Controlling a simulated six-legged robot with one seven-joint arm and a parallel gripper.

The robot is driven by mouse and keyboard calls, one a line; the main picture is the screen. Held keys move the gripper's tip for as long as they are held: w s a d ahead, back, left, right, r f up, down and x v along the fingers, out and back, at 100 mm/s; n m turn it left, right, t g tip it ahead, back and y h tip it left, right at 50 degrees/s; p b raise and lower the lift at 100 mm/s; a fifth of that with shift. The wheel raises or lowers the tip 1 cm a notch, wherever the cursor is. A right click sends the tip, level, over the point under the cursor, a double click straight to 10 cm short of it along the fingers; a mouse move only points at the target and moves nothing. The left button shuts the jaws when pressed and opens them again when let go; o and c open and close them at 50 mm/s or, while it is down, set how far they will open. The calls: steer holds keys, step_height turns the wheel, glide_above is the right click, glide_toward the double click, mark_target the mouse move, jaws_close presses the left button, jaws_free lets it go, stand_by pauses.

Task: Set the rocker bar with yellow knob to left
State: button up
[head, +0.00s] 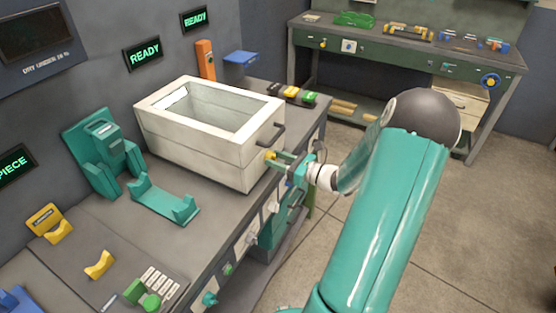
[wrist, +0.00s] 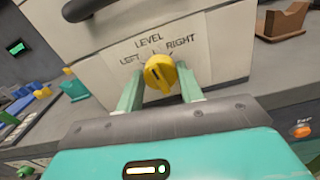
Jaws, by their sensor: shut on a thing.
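The yellow knob (wrist: 160,72) sits on the pale front panel below the word LEVEL, with LEFT on its left and RIGHT on its right. It also shows in the head view (head: 270,155), low on the end of the white box-shaped unit (head: 215,150). My gripper (wrist: 160,85) is shut on the knob, with one teal finger on each side of it. A small dark mark shows on the knob's face, but I cannot tell which setting it points to. In the head view my gripper (head: 284,162) reaches the knob from the right.
A dark handle (head: 270,132) sticks out above the knob. Several coloured switches (head: 293,95) stand behind the unit. A teal cradle (head: 165,200) lies on the bench at left. A second workbench (head: 400,55) stands at the back. The floor at right is clear.

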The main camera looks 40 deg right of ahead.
steer(key=shift+s+n, duration=0.1)
steer(key=shift+n, duration=4.3)
steer(key=o, duration=1)
steer(key=shift+a, duration=0.1)
steer(key=v, duration=1.3)
steer(key=shift+s, duration=0.4)
